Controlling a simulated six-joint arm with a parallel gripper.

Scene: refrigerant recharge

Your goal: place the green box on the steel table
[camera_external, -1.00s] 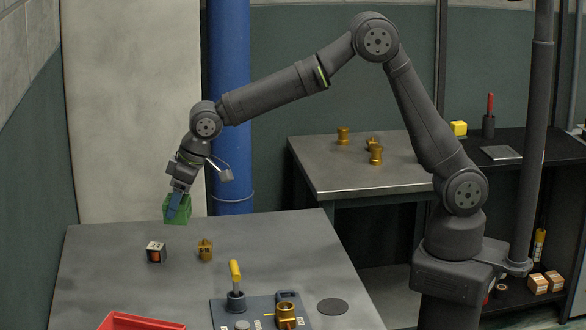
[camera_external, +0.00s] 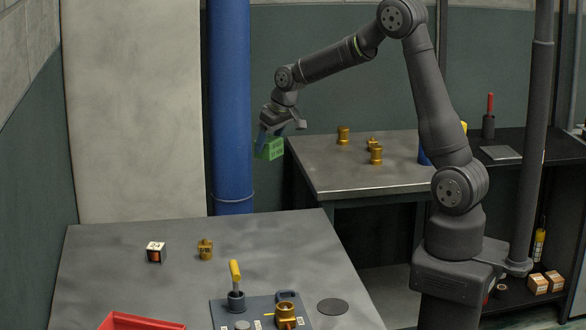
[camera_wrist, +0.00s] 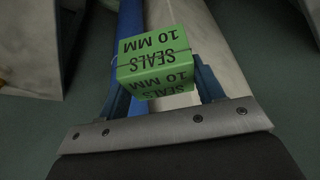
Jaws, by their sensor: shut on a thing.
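In the wrist view the green box (camera_wrist: 155,62) reads "SEALS 10 MM" upside down. My gripper (camera_external: 268,136) is shut on it, with the blue fingers on its two sides. The box appears apart from the table.
Several brass fittings (camera_external: 376,155) stand on the steel table. A blue post (camera_external: 230,110) stands close to my gripper. The front grey table (camera_external: 120,275) holds a small white-topped box (camera_external: 156,252), a brass fitting (camera_external: 205,250), a fixture plate and a red tray (camera_external: 140,322).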

